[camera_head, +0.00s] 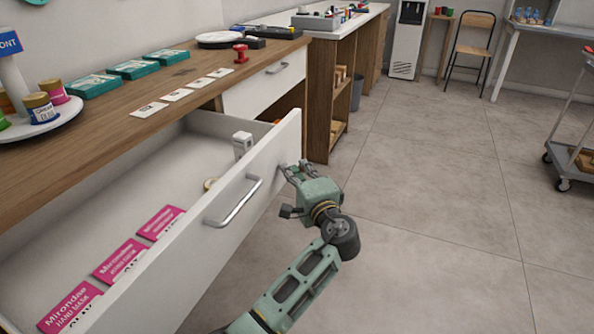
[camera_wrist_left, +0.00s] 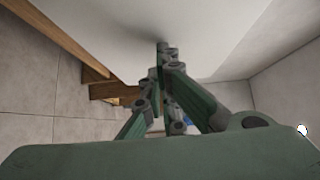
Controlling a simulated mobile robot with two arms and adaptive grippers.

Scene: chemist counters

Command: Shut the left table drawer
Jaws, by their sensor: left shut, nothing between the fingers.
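The left table drawer (camera_head: 160,285) is pulled far out from under the wooden counter. Its white front has a silver bar handle (camera_head: 235,203). Several pink hand mask packets (camera_head: 122,260) and a small white box (camera_head: 242,145) lie inside. My left gripper (camera_head: 287,170) is shut and empty at the outer face of the drawer front, to the right of the handle near its far end. In the left wrist view my left gripper's fingertips (camera_wrist_left: 163,47) are together against or very close to the white panel (camera_wrist_left: 200,25); exact contact is unclear. My right gripper is not in view.
The wooden counter (camera_head: 105,135) holds teal boxes (camera_head: 133,69), white cards, a red item and a white round stand with jars. A second drawer (camera_head: 265,83) beyond is shut. Clear tiled floor (camera_head: 430,230) lies to the right. A grey cart (camera_head: 575,155) stands at the far right.

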